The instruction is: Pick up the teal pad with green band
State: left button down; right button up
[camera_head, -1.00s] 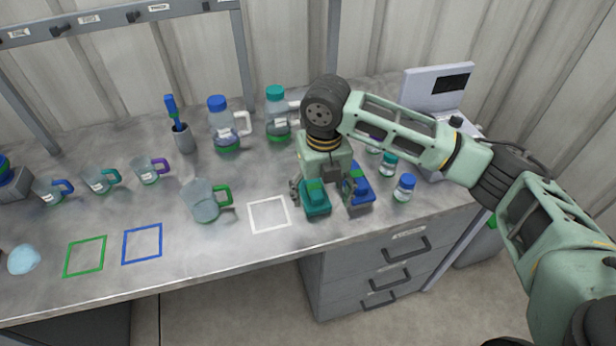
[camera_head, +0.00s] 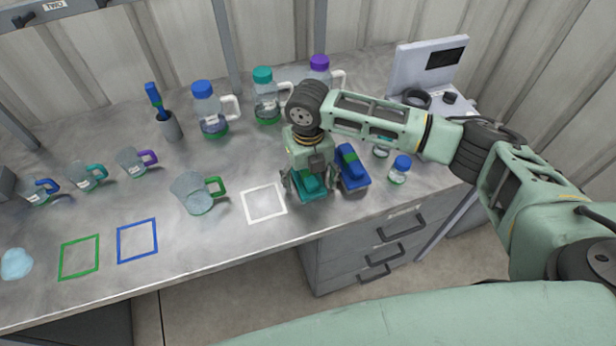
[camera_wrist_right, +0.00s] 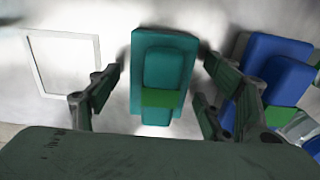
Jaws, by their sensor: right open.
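The teal pad with green band (camera_head: 311,189) lies on the bench, to the right of the white square outline. It also shows in the right wrist view (camera_wrist_right: 164,72), with its green band across the lower part. My right gripper (camera_head: 305,188) is directly above it, pointing down. In the right wrist view the open fingers (camera_wrist_right: 158,88) stand on either side of the pad, with gaps visible between them and the pad. My left gripper is not in view.
A blue pad with green band (camera_head: 350,170) lies close to the right of the teal pad. The white square outline (camera_head: 264,203) is free at the left. A green-handled beaker (camera_head: 196,193) stands further left. A blue-capped small bottle (camera_head: 399,170) stands at the right.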

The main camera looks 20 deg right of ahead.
jog(key=shift+c, duration=0.7)
jog(key=c, duration=1.1)
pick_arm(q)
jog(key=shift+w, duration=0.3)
pick_arm(e)
jog(key=shift+r, duration=0.1)
